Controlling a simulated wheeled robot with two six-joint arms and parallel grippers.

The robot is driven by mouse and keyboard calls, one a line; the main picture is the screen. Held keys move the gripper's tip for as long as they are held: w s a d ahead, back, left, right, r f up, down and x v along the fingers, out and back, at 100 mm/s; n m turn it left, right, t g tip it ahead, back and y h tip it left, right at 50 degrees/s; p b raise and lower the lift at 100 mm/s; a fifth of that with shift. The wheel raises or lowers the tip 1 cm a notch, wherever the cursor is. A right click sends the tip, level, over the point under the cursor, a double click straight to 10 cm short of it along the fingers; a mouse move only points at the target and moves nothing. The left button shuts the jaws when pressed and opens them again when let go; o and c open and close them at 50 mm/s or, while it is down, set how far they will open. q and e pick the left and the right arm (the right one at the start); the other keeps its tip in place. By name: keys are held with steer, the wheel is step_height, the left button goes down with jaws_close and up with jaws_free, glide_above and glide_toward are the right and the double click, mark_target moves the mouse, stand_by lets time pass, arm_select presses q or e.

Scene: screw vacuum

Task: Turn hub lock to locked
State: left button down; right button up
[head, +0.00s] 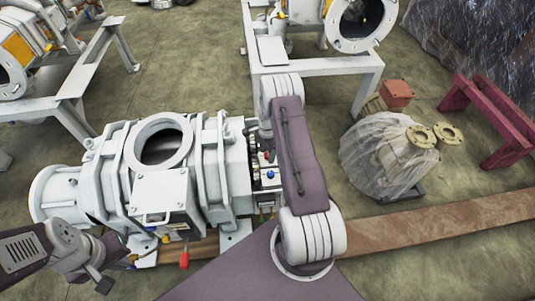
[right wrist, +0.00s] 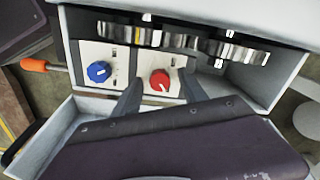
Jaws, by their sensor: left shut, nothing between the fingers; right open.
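Two knobs sit side by side on pale plates inside an open housing. The blue knob (right wrist: 99,72) is on the left in the right wrist view, and the red knob (right wrist: 160,79) is on its right. Both have white marks; no label tells me which is the hub lock. My right gripper (right wrist: 160,93) is open, its dark fingers on either side of the red knob, contact not clear. In the head view the blue knob (head: 270,175) shows beside my right arm, which hides much of the housing. My left gripper (head: 115,271) is shut and empty at the lower left.
The grey machine (head: 160,195) with a round top opening fills the left middle. Toothed metal gears (right wrist: 150,33) lie just above the knobs. An orange handle (right wrist: 35,65) sticks out left of the housing. A plastic-wrapped part (head: 385,155) stands on the floor at right.

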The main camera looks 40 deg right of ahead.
jaws_close()
steer(key=n+p, duration=0.2)
steer(key=n, duration=0.1)
steer(key=shift+r, duration=0.15)
steer(key=n+p, duration=0.1)
steer(key=n, duration=0.3)
steer(key=shift+n+p, duration=0.3)
steer(key=n, duration=0.3)
steer(key=shift+n+p, duration=0.3)
steer(key=shift+p, duration=0.1)
steer(key=n, duration=0.3)
steer(key=shift+n+p, duration=0.35)
steer(key=shift+n, duration=0.05)
steer(key=n, duration=0.6)
steer(key=shift+n+p, duration=0.3)
